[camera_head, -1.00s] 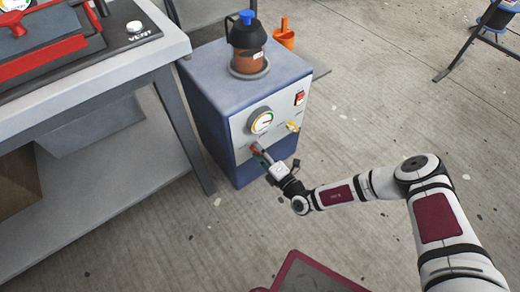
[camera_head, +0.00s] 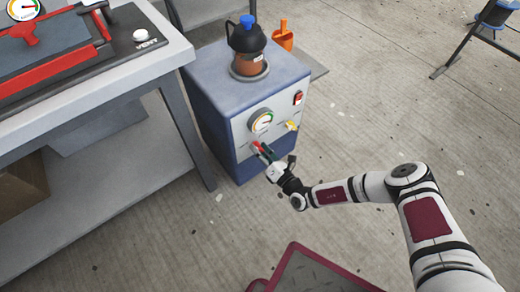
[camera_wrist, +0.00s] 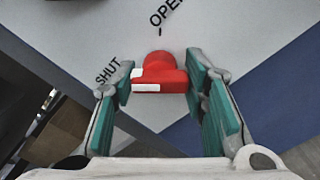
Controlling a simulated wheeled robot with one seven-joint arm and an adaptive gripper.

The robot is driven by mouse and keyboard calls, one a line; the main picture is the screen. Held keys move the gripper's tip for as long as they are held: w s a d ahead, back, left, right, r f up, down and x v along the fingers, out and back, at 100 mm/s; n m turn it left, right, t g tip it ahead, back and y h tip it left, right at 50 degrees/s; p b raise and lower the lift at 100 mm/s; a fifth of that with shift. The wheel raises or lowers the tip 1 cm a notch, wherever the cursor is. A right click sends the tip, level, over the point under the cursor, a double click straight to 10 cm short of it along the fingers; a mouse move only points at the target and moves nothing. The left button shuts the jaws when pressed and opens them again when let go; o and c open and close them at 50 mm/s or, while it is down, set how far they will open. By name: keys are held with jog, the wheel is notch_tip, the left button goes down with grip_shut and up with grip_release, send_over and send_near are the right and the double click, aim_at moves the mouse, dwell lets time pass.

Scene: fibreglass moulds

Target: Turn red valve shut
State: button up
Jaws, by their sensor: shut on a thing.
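The red valve (camera_wrist: 160,70) sits on the light front panel of a blue cabinet. In the wrist view its bar lies level, and the white mark on it is at the left end. The printed word OPEN is above the valve and SHUT is to its upper left. My gripper (camera_head: 263,152) is at the panel below the gauge. Its green-padded fingers are on either side of the bar, shut on it. In the head view the valve (camera_head: 255,147) is partly hidden by the fingers.
The cabinet (camera_head: 208,110) carries a round gauge (camera_head: 261,121), a red switch (camera_head: 298,97), a yellow knob (camera_head: 291,125) and a dark-topped pot (camera_head: 247,45). A workbench (camera_head: 95,78) stands close on the left.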

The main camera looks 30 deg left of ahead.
dwell(0.4)
jog(key=o, duration=1.2)
jog(key=v, duration=1.2)
jog(key=shift+f, duration=0.1)
